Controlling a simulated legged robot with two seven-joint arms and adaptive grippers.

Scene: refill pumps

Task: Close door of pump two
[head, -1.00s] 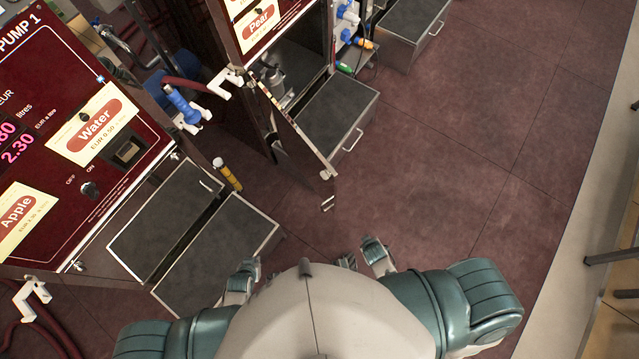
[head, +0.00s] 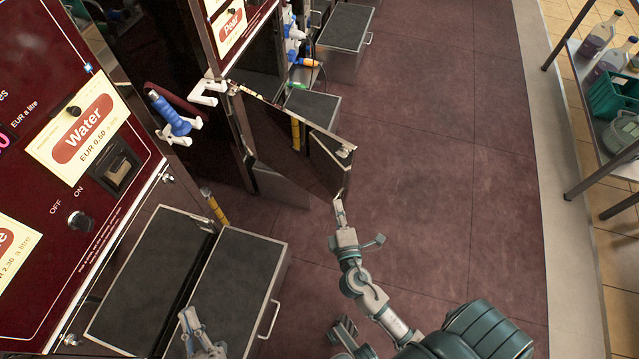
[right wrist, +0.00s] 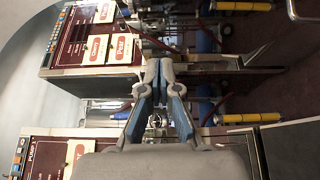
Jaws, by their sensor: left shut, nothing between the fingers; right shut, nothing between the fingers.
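Pump two, the cabinet with the Pear label (head: 229,25), stands at the upper middle of the head view. Its dark door (head: 285,148) hangs open, swung out toward the floor on the right. A small latch shows near the door's free edge. My right gripper (head: 339,208) is shut and empty, its tips at the lower corner of that free edge; I cannot tell whether they touch. In the right wrist view its fingers (right wrist: 158,68) are together before the cabinet with the Pear label (right wrist: 121,47). My left gripper (head: 187,319) is shut and empty at the bottom, over pump one's boxes.
Pump one (head: 70,150) fills the left side. Grey-topped boxes (head: 235,285) stand before it, and another box (head: 318,105) lies beyond the door. The red floor (head: 430,150) is clear to the right, up to a shelf (head: 595,100) with bottles.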

